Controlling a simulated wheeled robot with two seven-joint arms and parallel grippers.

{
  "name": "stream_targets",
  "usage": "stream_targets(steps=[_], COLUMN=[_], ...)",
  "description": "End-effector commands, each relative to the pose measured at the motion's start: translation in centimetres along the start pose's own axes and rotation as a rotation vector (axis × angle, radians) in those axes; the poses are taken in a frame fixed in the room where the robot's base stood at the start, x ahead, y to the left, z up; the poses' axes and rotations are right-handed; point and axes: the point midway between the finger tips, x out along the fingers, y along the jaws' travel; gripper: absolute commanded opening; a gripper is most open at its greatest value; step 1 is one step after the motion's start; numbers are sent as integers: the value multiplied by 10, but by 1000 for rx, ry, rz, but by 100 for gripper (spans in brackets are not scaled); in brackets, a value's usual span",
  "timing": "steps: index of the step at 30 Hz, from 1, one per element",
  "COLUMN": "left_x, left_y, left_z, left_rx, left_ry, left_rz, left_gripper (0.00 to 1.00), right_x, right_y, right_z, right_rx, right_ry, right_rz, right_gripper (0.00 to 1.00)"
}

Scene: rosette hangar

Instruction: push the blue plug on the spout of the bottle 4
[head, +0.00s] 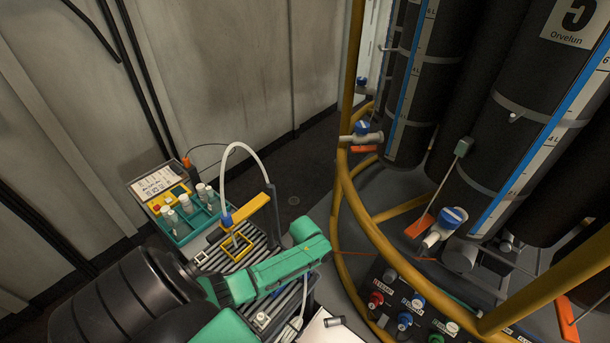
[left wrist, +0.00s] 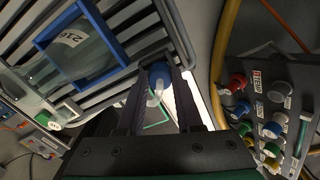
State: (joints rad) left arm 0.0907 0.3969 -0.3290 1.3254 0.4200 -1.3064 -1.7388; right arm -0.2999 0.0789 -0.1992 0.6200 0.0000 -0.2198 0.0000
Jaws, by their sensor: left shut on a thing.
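A blue plug (head: 362,127) shows on the spout of the rear black bottle, and another blue plug (head: 453,215) on the spout of the nearer bottle. I cannot tell from a number which is bottle 4. My left arm's green wrist (head: 290,262) reaches over the slatted rack in the head view, well left of the nearer spout; its fingers are not clear there. In the left wrist view my left gripper (left wrist: 164,75) is shut on a small rounded blue piece (left wrist: 158,72) with a pale part below it. My right gripper is not in view.
The yellow rail (head: 355,205) curves between my left arm and the bottles. A knob panel (head: 415,310) stands low at the right. A teal tray (head: 183,228) with small vials and a white hose (head: 236,150) lie to the left. A flask in a blue frame (left wrist: 117,50) is near the fingers.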

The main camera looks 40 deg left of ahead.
Motion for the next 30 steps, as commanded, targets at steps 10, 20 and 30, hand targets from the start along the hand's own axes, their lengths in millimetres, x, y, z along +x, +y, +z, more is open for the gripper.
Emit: stream_targets(steps=[10,20,30], left_x=[-81,-174,-195], left_y=[0,0,0], left_z=[1,1,0], left_rx=[3,1,-1], left_ry=[-5,-2,0], left_rz=[-4,-2,1], left_gripper=[0,0,0], right_x=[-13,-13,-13], right_y=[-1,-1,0], right_z=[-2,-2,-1], right_rx=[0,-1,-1], right_ry=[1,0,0], right_rz=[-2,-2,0], right_gripper=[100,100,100])
